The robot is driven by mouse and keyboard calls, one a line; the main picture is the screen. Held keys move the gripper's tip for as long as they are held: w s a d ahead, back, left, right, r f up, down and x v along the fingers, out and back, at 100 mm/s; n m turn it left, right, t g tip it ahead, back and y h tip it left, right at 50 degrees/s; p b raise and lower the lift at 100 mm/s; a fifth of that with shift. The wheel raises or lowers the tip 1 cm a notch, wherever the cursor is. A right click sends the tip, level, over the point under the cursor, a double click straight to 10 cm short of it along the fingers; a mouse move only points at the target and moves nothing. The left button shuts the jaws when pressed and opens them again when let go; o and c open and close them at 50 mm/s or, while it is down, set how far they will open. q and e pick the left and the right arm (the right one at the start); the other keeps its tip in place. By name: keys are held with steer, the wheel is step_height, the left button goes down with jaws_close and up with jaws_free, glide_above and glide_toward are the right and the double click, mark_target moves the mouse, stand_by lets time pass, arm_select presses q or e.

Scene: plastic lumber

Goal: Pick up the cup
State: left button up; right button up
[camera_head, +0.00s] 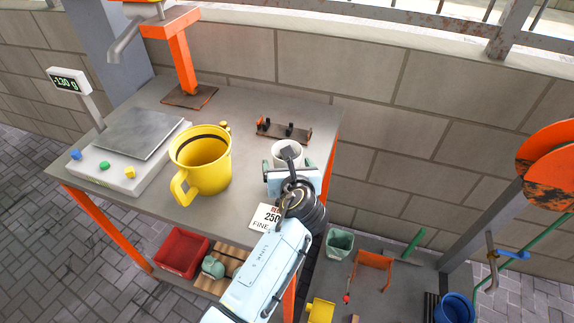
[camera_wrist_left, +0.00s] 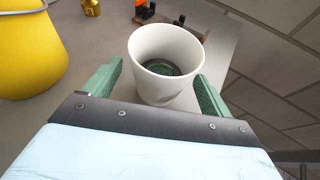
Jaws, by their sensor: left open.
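A white cup (camera_head: 284,149) stands upright near the right side of the grey table. In the left wrist view the cup (camera_wrist_left: 152,88) has a dark greenish patch inside its bottom. My left gripper (camera_head: 288,166) is at the near side of the cup, with its jaws open. In the left wrist view its green fingers (camera_wrist_left: 160,72) are on either side of the cup's lower part, with a visible gap on the left; contact on the right is unclear. The gripper partly hides the cup in the head view. My right gripper is not in view.
A large yellow mug (camera_head: 207,170) stands left of the cup. A scale (camera_head: 131,134) is at the table's left. A small orange-and-black rack (camera_head: 284,131) sits behind the cup, and a paper card (camera_head: 266,217) lies in front. The table's right edge is close to the cup.

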arm_select(q)
steer(key=shift+x, duration=1.1)
steer(key=c, duration=1.1)
